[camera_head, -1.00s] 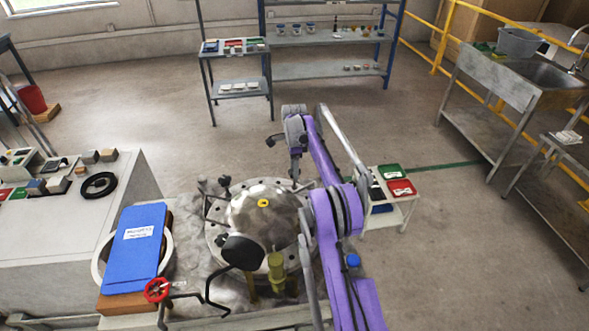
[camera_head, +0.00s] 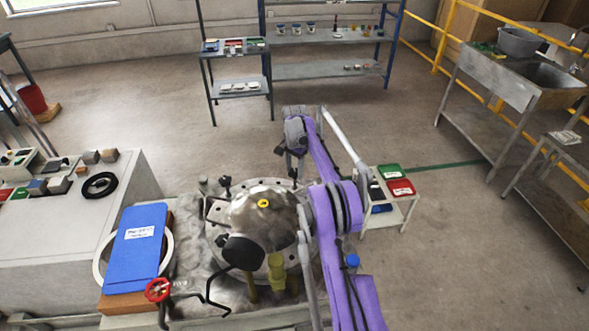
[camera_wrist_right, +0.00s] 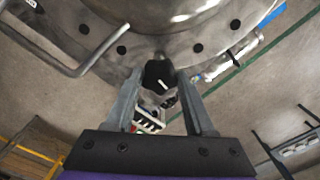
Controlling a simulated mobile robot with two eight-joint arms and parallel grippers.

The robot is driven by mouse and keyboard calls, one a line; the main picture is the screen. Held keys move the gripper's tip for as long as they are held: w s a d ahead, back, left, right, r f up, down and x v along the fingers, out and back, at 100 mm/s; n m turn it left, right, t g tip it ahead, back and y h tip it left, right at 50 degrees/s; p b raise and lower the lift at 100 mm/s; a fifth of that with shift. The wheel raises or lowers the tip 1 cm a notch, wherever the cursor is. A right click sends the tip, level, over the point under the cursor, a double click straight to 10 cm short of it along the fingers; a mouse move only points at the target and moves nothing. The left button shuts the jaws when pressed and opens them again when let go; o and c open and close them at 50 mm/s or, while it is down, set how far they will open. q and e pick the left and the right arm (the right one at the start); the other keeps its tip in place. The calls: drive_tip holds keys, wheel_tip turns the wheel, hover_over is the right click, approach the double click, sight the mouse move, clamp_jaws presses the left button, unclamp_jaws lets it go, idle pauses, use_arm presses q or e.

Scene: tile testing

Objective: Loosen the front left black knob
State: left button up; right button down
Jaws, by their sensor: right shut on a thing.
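A large black rounded part (camera_head: 243,251) is at the near left of the vessel. My right gripper (camera_head: 292,172) points down at the far rim. In the right wrist view, its fingers (camera_wrist_right: 158,88) are shut on a small black knob (camera_wrist_right: 159,75) at the flange edge. My left gripper is not in view.
A blue binder (camera_head: 136,245) and a red handwheel (camera_head: 157,290) lie left of the vessel. A small stand with green and red trays (camera_head: 401,187) is to the right. A bent steel handle (camera_wrist_right: 75,65) crosses the wrist view's upper left. Open floor lies beyond.

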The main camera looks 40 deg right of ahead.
drive_tip(key=n, duration=0.5)
drive_tip(key=shift+n, duration=0.3)
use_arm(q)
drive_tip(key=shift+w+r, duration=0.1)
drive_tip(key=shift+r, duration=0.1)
use_arm(e)
drive_tip(key=n, duration=0.4)
drive_tip(key=shift+n, duration=0.3)
drive_tip(key=shift+c, duration=1.3)
unclamp_jaws()
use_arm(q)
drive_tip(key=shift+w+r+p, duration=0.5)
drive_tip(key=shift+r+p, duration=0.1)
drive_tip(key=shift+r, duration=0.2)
use_arm(e)
wheel_tip(320, 180, up, 11)
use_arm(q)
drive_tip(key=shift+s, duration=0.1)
use_arm(e)
drive_tip(key=shift+f, duration=0.15)
